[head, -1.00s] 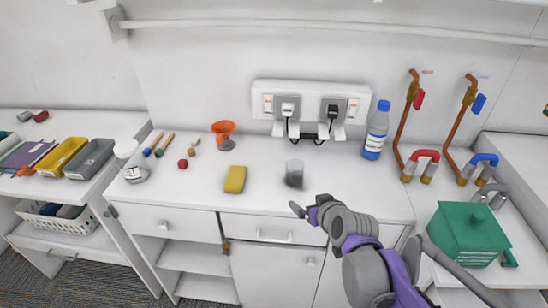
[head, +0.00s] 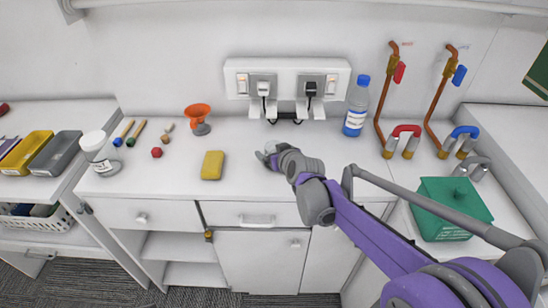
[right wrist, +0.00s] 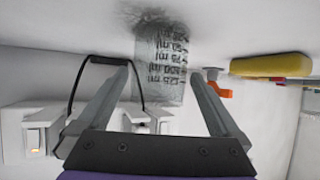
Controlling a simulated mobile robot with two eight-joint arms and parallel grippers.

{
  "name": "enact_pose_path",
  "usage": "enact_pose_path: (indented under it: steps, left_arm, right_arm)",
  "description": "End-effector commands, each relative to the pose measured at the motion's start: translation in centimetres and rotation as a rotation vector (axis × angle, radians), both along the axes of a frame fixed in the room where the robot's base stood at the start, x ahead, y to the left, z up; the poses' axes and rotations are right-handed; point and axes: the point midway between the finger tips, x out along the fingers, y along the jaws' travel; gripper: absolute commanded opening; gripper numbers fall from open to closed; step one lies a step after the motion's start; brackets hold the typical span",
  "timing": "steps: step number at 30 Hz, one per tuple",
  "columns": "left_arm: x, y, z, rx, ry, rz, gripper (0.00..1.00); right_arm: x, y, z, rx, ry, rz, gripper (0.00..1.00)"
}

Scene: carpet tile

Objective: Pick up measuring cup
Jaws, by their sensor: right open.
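The measuring cup (right wrist: 160,62) is clear with dark millilitre marks. In the right wrist view it stands between the two spread fingers of my right gripper (right wrist: 160,76), with a gap showing on each side. In the head view my right gripper (head: 264,157) is over the counter at the cup's place and hides most or all of the cup. The right gripper is open and not closed on the cup. My left gripper is in neither view.
A yellow sponge (head: 212,165) lies left of the gripper, with an orange funnel (head: 197,118) behind it. Wall sockets with plugs (head: 286,88) are behind. A water bottle (head: 357,106) and a green box (head: 452,207) are to the right.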

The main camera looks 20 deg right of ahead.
Motion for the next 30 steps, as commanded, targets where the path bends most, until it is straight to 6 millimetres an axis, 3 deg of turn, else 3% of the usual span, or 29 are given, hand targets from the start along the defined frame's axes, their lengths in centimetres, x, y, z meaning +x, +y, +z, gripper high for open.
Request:
enact_pose_path:
  steps: [6, 15, 28, 30]
  left_arm:
    - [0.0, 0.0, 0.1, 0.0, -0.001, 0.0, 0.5]
    - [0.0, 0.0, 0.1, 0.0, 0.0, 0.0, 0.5]
    - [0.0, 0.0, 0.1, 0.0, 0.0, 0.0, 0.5]
    - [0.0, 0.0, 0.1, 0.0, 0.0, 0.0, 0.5]
  right_arm:
    - [2.3, 0.1, -1.3, -0.001, 0.0, 0.0, 1.0]
    - [2.6, 0.1, -1.5, 0.0, 0.0, 0.0, 0.98]
    - [2.6, 0.1, -1.4, 0.0, 0.0, 0.0, 0.21]
    - [2.6, 0.1, -1.4, 0.0, 0.0, 0.0, 0.18]
